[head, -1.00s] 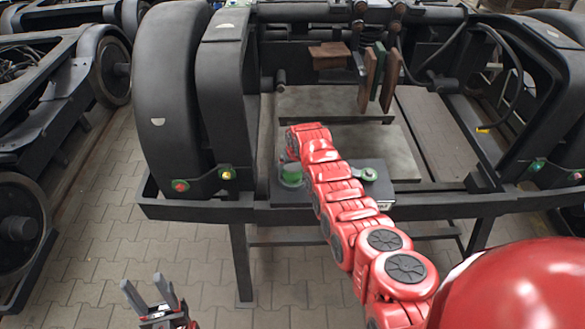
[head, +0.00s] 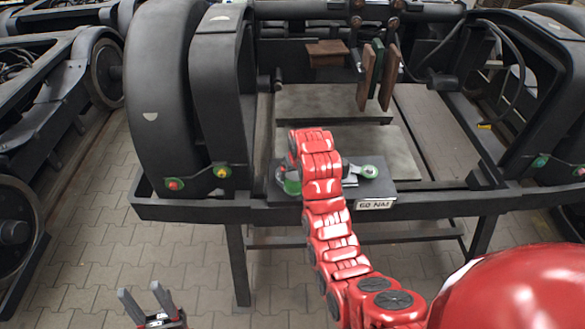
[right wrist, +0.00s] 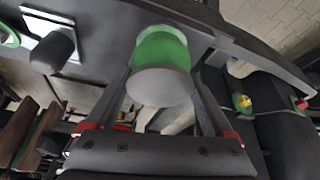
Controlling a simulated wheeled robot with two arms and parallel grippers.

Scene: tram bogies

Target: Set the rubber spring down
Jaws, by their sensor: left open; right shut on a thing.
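The rubber spring (right wrist: 160,62), a green cylinder with a grey end, is between the fingers of my right gripper (right wrist: 162,78) in the right wrist view. My right gripper is shut on it. In the head view the spring (head: 292,187) shows low beside my red right arm, at the left part of a dark plate (head: 335,197) on the frame's front beam. The arm hides most of the gripper there. I cannot tell whether the spring touches the plate. My left gripper (head: 148,299) is open and empty, low at the left, above the paved floor.
A label reading 60 NM (head: 374,204) is on the plate's front. Brown and green pads (head: 378,75) hang behind. Large dark wheels (head: 160,100) stand left.

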